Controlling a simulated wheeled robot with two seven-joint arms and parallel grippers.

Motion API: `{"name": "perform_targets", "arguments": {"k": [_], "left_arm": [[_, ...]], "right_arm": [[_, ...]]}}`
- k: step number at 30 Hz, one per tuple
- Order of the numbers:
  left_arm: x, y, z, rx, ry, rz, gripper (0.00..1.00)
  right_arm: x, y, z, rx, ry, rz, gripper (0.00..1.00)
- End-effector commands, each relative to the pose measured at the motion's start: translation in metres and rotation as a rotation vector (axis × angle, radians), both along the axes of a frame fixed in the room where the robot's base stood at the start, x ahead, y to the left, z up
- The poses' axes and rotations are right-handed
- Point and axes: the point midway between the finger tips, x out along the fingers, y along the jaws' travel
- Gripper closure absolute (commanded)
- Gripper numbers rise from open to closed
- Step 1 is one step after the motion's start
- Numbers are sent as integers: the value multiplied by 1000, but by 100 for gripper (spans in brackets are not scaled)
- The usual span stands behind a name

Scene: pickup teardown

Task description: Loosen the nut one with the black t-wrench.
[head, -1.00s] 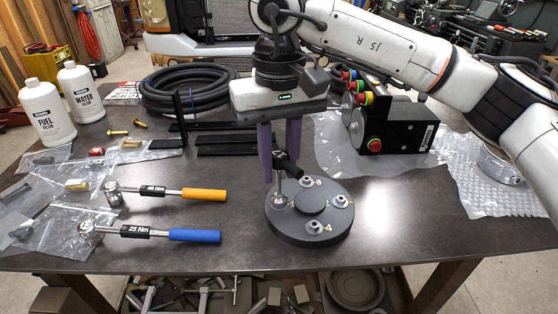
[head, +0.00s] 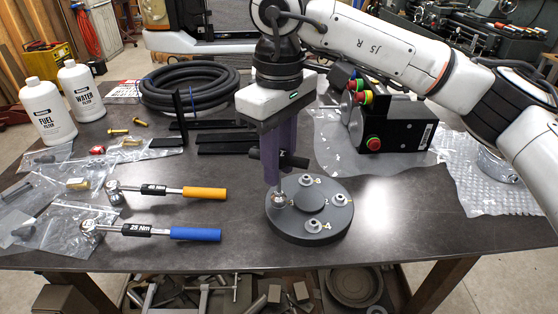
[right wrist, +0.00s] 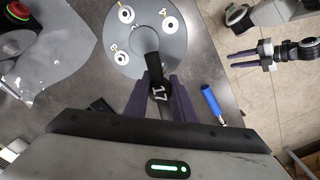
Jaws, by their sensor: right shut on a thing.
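The black T-wrench (head: 297,162) stands upright on the left nut position of the round grey plate (head: 292,231). Its socket end (head: 279,199) covers that nut, so the nut itself is hidden, as is its number. My right gripper (head: 278,168) is shut on the wrench's cross handle, just above the plate. The right wrist view shows the handle (right wrist: 160,92), marked 17, between my purple right fingers (right wrist: 160,95). My left gripper (right wrist: 242,60) shows at the upper right of the right wrist view, open and empty, away from the plate.
Three other nuts show on the plate, including the front one (head: 314,226). Blue (head: 195,234) and orange (head: 204,193) torque wrenches lie to the left. A black control box (head: 392,125) stands behind right, and a coiled hose (head: 190,90) behind left. The front right tabletop is clear.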

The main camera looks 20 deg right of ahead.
Motion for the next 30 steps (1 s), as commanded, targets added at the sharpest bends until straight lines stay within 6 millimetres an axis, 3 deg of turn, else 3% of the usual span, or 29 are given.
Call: {"name": "perform_targets", "arguments": {"k": [1,5,18,30], "left_arm": [[0,0,-1,0,0,0,69],[0,0,-1,0,0,0,69],[0,0,16,0,0,0,69],[0,0,16,-1,-1,1,69]], "right_arm": [[-2,-1,-9,-10,15,1,100],[-2,-1,-9,-10,15,2,100],[-2,-1,16,-9,12,1,100],[-1,-1,18,-5,8,1,100]]}}
